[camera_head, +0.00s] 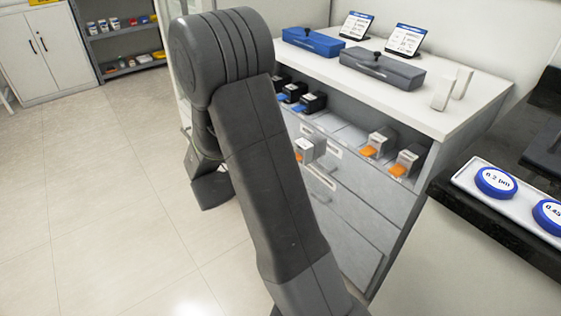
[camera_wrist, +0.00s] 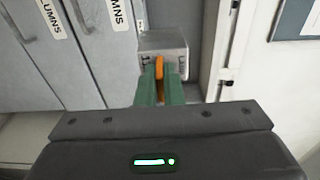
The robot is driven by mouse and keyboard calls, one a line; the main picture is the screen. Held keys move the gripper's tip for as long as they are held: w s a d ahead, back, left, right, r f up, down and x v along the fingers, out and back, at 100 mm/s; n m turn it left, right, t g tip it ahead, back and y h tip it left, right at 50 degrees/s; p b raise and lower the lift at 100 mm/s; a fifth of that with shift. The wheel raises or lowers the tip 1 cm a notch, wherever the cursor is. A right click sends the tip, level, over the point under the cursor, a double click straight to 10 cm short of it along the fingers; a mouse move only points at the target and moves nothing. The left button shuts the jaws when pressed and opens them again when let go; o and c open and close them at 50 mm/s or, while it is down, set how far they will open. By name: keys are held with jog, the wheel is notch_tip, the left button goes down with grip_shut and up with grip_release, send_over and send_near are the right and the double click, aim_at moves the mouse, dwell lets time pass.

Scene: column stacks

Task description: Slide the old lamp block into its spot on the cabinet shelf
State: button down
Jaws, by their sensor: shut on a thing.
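The old lamp block is a grey block with an orange tab. In the wrist view my gripper (camera_wrist: 159,82) has its green fingers shut on the orange tab, with the grey block body (camera_wrist: 163,43) beyond them. In the head view the held lamp block (camera_head: 306,150) shows just right of my arm, in front of the cabinet (camera_head: 365,222) and outside the shelf. My fingers are hidden behind my arm there. The cabinet shelf (camera_head: 343,131) has a bare stretch between the black blocks and the grey blocks.
Black blocks with blue tabs (camera_head: 312,102) stand at the shelf's left. Two grey blocks with orange tabs, one nearer the middle (camera_head: 379,143) and one at the right (camera_head: 408,160), stand on it too. Cases, including a blue one (camera_head: 313,42), lie on the countertop (camera_head: 462,112). A tray (camera_head: 480,187) is at right.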

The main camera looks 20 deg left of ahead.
jog(key=p+x, duration=0.1)
jog(key=x, duration=0.5)
jog(key=p+x, duration=0.1)
jog(key=x, duration=0.5)
jog(key=p+x, duration=0.1)
jog(key=x, duration=0.5)
jog(key=shift+w+a+f+p, duration=0.25)
jog(key=shift+w+a+p, duration=0.05)
jog(key=shift+w+a, duration=0.1)
dwell(0.6)
dwell(0.4)
jog(key=c, duration=1.5)
grip_release()
jog(key=shift+s, duration=0.1)
jog(key=v, duration=1.3)
jog(key=shift+s+a+p, duration=0.25)
jog(key=shift+s+p, duration=0.05)
